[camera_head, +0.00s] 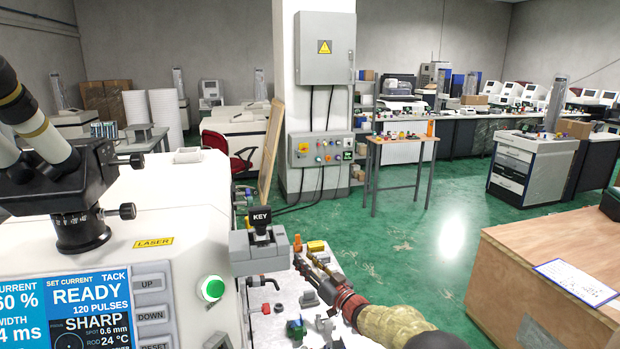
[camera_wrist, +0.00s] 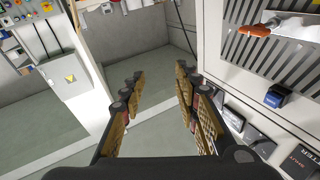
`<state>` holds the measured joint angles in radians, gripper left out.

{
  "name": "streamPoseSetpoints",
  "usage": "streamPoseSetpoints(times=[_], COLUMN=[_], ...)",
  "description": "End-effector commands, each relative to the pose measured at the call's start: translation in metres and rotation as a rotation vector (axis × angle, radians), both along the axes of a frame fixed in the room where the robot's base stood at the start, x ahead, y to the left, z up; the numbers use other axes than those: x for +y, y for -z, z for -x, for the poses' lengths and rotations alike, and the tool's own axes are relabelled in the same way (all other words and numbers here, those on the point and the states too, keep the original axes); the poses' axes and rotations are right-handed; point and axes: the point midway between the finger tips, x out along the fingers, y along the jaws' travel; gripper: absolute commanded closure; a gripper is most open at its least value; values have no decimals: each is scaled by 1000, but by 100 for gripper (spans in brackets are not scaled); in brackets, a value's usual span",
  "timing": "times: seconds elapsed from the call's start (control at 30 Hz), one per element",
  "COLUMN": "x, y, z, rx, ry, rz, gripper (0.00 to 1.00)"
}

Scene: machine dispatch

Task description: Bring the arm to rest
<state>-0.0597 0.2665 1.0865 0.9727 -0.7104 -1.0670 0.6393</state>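My arm reaches in from the bottom edge of the head view, and my gripper (camera_head: 306,261) is beside the right side of the white laser machine (camera_head: 196,212), above a cluttered bench top (camera_head: 285,322). In the wrist view my gripper (camera_wrist: 160,78) has its two tan-padded fingers apart, with nothing between them. Floor and wall show through the gap. Whether the fingers touch anything on the bench is hard to tell in the head view.
A grey block with a KEY switch (camera_head: 260,217) stands close left of my gripper. A wooden crate (camera_head: 545,262) stands at the right. A small wooden table (camera_head: 402,139) and a pillar with an electrical box (camera_head: 324,48) are farther back. Green floor (camera_head: 420,235) lies open between.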

Motion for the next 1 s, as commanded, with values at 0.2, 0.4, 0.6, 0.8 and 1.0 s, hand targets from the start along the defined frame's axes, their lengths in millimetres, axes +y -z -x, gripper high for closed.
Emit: streamPoseSetpoints(times=[0.2,0.4,0.6,0.8,1.0], x=[-62,-124,-175,-203,-212], y=[36,53,50,33,10], z=[-8,35,128,245,364], rx=[237,488,762,1013,1211], ry=[255,422,515,531,501], rz=[228,423,582,679,716], gripper=[68,68,68,68,68])
